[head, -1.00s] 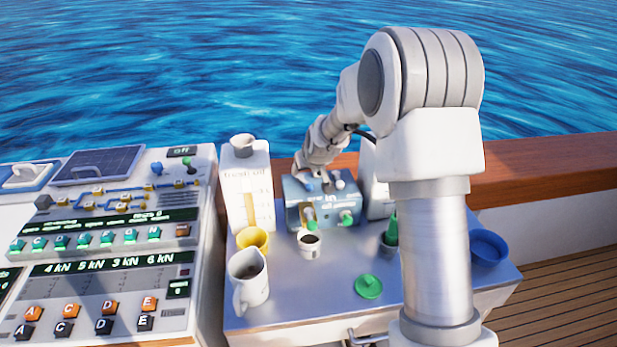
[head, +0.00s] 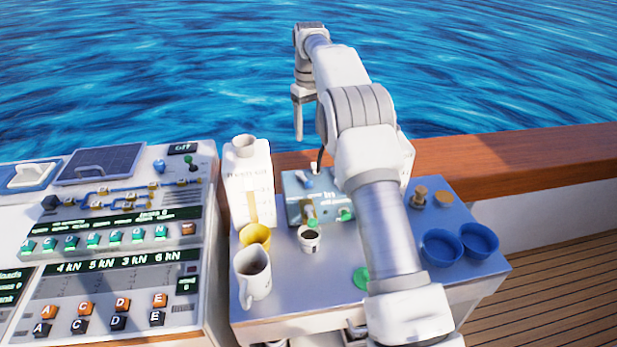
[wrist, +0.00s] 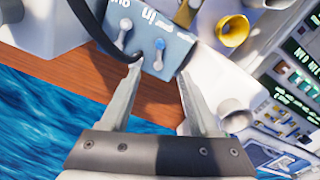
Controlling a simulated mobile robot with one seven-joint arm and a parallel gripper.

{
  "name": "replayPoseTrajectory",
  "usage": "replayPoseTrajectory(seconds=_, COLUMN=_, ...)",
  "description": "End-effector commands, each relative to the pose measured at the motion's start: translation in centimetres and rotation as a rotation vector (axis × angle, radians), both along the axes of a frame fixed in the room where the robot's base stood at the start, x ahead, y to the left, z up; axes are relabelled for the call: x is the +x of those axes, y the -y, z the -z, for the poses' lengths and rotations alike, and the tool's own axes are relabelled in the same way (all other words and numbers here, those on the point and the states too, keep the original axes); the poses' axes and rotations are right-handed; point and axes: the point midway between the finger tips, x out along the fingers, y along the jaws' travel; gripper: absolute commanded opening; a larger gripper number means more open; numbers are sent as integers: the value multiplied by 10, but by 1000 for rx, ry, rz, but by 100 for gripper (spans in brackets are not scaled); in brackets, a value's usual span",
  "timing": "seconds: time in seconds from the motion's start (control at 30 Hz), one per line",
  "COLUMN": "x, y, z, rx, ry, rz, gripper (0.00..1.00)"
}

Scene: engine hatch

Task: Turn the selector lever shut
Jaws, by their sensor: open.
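The blue-grey valve box (head: 292,212) stands at the back of the metal bench, with white lettering. In the wrist view its face (wrist: 178,48) carries a lever with a blue end (wrist: 158,56) and a pale grey lever (wrist: 124,32). I cannot tell which of them is the selector lever. Two green-handled taps are on the box's front in the head view, one of them at the left (head: 311,217). My gripper (head: 298,138) is raised above and behind the box, fingers pointing down. In the wrist view its fingers (wrist: 158,72) are apart, with nothing between them.
A white oil jug (head: 246,185) stands left of the box. Blue bowls (head: 441,246) are at the right. A console (head: 110,240) lies left; a wooden rail (head: 500,155) runs behind.

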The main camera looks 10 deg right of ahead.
Motion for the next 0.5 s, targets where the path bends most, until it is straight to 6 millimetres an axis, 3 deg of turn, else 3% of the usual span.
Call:
replayPoseTrajectory(seconds=0.17, x=-1, y=0, z=26, rx=0, ry=-4, rz=0, gripper=62)
replayPoseTrajectory(seconds=0.5, x=-1, y=0, z=100, rx=1, ry=-4, rz=0, gripper=62)
